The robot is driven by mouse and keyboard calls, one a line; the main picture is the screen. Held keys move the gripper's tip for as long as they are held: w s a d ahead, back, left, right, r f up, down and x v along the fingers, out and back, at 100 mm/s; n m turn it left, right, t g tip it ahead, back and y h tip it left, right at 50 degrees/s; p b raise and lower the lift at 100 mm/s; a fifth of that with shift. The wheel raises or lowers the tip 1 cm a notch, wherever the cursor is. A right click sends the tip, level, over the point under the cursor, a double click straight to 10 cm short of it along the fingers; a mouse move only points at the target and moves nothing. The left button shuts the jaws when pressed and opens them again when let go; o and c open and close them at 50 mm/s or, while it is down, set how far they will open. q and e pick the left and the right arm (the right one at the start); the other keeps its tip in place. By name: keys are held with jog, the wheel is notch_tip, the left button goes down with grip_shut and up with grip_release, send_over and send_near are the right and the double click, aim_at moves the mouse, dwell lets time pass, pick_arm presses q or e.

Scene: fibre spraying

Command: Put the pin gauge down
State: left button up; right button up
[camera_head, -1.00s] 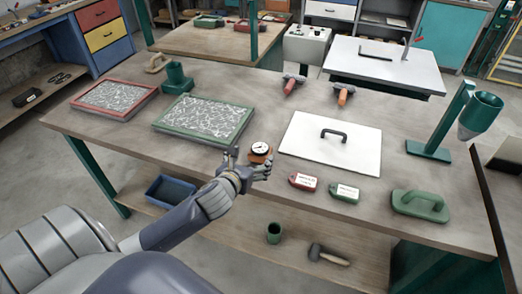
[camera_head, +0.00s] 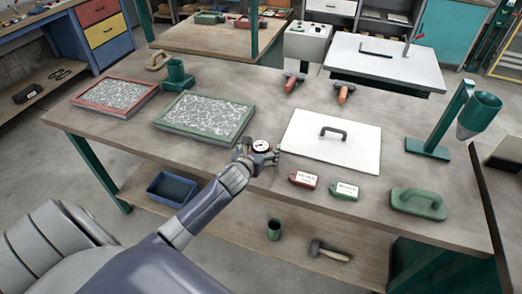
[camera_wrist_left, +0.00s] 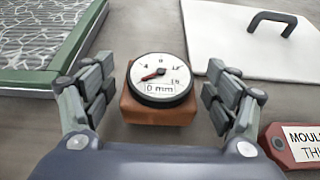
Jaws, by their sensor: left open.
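The pin gauge (camera_wrist_left: 160,82) has a round white dial with a red needle on an orange-brown block. In the left wrist view it sits on the table between my open left fingers (camera_wrist_left: 158,100), with a gap on both sides. In the head view the gauge (camera_head: 262,145) is between the green-framed tray and the white board, partly hidden by my left gripper (camera_head: 258,158). My right gripper is not in view.
A green-framed tray (camera_head: 160,124) lies left of the gauge, and a white board (camera_head: 352,158) with a black handle lies to its right. A red tag (camera_head: 303,180) and a green tag (camera_head: 344,190) lie near the front edge. A green float (camera_head: 418,204) is at the right.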

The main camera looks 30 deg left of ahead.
pick_arm(q)
jog(key=c, duration=1.3)
jog(key=shift+c, duration=0.6)
jog(key=shift+w+r, duration=0.1)
